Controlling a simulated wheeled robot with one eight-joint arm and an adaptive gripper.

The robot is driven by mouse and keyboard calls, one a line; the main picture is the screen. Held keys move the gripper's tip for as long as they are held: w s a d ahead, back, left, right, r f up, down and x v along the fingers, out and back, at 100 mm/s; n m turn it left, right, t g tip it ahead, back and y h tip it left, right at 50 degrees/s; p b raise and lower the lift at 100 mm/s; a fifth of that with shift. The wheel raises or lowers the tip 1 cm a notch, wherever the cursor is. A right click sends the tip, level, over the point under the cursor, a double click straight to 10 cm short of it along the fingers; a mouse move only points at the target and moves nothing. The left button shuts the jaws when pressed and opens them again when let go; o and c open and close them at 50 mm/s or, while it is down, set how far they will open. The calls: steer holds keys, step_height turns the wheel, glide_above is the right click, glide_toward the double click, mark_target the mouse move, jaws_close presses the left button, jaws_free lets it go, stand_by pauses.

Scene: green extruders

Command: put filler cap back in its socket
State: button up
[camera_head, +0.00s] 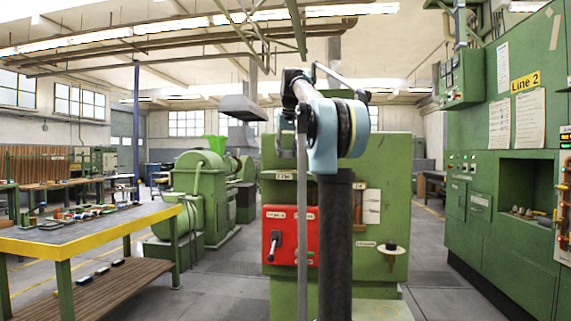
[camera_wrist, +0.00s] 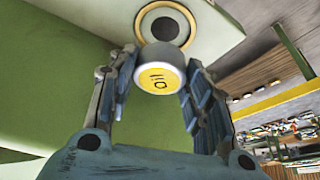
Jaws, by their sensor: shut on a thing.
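In the wrist view, my gripper (camera_wrist: 159,72) is shut on the filler cap (camera_wrist: 160,77), a grey round cap with a yellow top marked "oil". The cap sits between the two fingertips with its yellow face toward the camera. Just beyond it is the socket (camera_wrist: 167,11), a dark round hole with a brass-coloured ring on a pale plate. The cap overlaps the ring's lower edge in this view; I cannot tell whether they touch. In the head view, my arm hides the gripper and cap. A pale round fitting with a dark centre (camera_head: 391,247) shows on the green machine.
The green machine (camera_head: 390,160) carries a red box with a lever (camera_head: 290,236) left of my arm. A yellow-edged workbench (camera_head: 90,229) with small items stands left. Green cabinets (camera_head: 505,220) stand right. Grey floor lies open between bench and machine.

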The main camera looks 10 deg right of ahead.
steer(key=shift+f, duration=2.1)
steer(key=shift+f, duration=0.6)
steer(key=o, duration=1.2)
steer(key=v, duration=1.3)
steer(key=shift+w+r, duration=0.1)
steer(key=s+f, duration=1.3)
steer(key=f, duration=0.6)
steer(key=s+f+g, duration=0.1)
steer(key=s+f, duration=1.2)
steer(key=f, duration=0.7)
steer(key=s+f+g, duration=0.1)
steer(key=s+f, duration=1.2)
steer(key=f, duration=0.7)
steer(key=shift+s+a+f, duration=0.1)
steer(key=shift+s+a, duration=0.05)
